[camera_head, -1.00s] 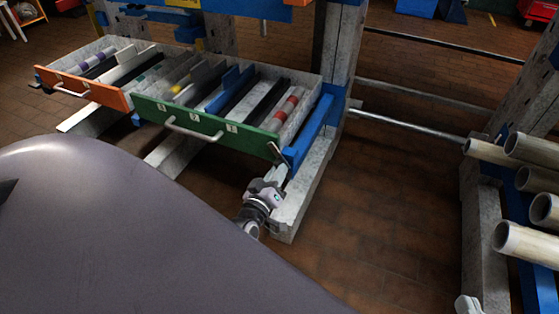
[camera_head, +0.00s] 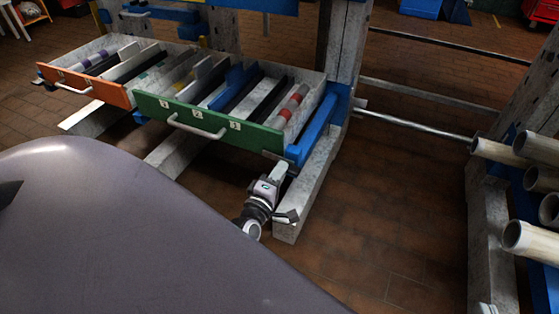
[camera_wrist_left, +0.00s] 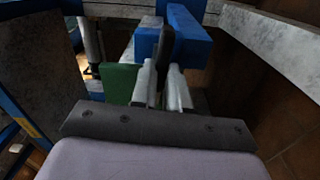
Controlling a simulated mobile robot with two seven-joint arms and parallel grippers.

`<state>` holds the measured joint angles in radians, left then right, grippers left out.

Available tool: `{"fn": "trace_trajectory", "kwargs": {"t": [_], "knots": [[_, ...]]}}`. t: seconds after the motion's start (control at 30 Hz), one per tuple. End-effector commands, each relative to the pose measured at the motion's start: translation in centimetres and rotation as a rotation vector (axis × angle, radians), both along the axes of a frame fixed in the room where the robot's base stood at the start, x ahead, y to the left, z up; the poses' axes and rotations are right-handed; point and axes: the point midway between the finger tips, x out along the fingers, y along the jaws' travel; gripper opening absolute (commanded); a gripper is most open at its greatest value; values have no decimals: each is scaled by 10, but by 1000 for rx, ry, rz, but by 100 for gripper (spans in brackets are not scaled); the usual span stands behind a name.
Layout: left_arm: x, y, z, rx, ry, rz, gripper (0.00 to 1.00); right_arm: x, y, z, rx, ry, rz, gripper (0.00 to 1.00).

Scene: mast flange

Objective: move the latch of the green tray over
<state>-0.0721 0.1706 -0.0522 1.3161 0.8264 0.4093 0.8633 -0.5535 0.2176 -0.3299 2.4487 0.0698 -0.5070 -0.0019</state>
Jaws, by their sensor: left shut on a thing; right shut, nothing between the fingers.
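The green tray (camera_head: 205,126) has a green front with a pale handle (camera_head: 196,126) and number labels. It also shows in the left wrist view (camera_wrist_left: 120,82). The latch (camera_head: 275,155), a small dark bar, lies near the right end of that front, beside the blue rail (camera_head: 312,132). My left gripper (camera_head: 280,169) is shut on the latch, just in front of the tray's right corner. My right gripper cannot be made out.
An orange-fronted tray (camera_head: 84,86) stands to the left. Several bars and rolls lie in both trays. A grey post (camera_head: 346,50) rises behind the green tray's right end. Pale pipes (camera_head: 528,238) lie on a rack at the right. The tiled floor (camera_head: 400,190) between is clear.

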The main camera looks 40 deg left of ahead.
Motion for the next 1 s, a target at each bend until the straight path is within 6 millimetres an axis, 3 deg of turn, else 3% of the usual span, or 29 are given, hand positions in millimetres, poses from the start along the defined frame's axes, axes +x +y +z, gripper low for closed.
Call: {"fn": "trace_trajectory", "kwargs": {"t": [0.3, 0.8, 0.83, 0.87, 0.9, 1.0], "knots": [[-1, -1, -2, -97, -21, -1, 0, 0, -3, 1, -15, -24, -4, 0], [-1, -1, -2, -115, -25, -1, 0, 0, -3, 2, -16, -27, -6, 0], [-1, -1, -2, -115, -25, -1, 24, 0, -3, 2, -16, -27, -6, 0], [-1, -1, -2, -115, -25, -1, 34, 0, -3, 2, -16, -26, -6, 0], [-1, -1, -2, -114, -24, -1, 40, 0, -3, 2, -16, -26, -6, 0], [-1, -1, -2, -113, -25, -1, 40, 0, -3, 2, -17, -26, -6, 0]]}}
